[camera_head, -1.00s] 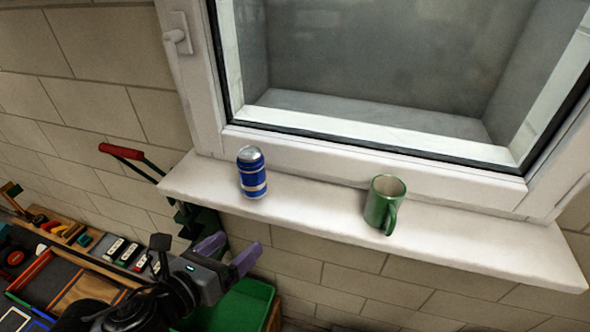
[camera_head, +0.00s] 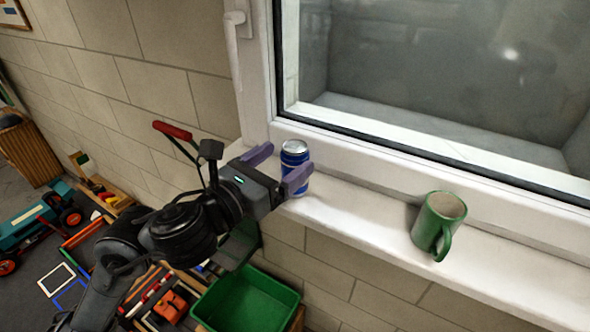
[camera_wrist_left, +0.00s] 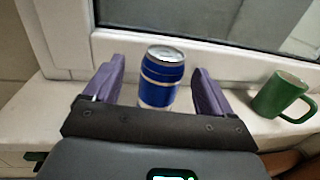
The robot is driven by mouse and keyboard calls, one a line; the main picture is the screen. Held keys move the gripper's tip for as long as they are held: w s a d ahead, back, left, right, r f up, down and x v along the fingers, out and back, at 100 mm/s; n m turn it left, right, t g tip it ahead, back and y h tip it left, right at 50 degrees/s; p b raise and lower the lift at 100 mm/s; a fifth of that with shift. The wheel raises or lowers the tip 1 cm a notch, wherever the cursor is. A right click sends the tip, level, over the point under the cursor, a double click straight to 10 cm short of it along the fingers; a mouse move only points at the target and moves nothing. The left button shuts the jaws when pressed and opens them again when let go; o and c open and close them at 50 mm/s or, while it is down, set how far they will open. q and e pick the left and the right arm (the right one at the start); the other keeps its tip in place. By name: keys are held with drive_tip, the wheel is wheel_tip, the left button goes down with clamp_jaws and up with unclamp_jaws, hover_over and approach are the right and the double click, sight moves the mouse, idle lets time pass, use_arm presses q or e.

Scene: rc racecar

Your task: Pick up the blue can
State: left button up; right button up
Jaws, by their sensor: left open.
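The blue can (camera_head: 294,154), with a silver top and pale bands, stands upright on the white window sill. In the left wrist view the can (camera_wrist_left: 162,76) shows between and beyond the two purple fingers, with its lower part hidden by the gripper. My left gripper (camera_head: 279,167) is open and empty, with its fingertips close to the can at sill height. It also shows in the left wrist view (camera_wrist_left: 160,82). I cannot tell whether a finger touches the can. My right gripper is not in view.
A green mug (camera_head: 437,224) stands on the sill (camera_head: 340,207) to the right of the can. The window frame rises behind. A green bin (camera_head: 248,299) and toys lie below. The sill between can and mug is clear.

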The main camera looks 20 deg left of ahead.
use_arm(q)
drive_tip(key=shift+d+x, duration=0.1)
drive_tip(key=shift+x, duration=1.2)
drive_tip(key=shift+d+x, duration=0.15)
drive_tip(key=shift+x, duration=1.15)
drive_tip(key=shift+f, duration=0.1)
drive_tip(key=c, duration=1)
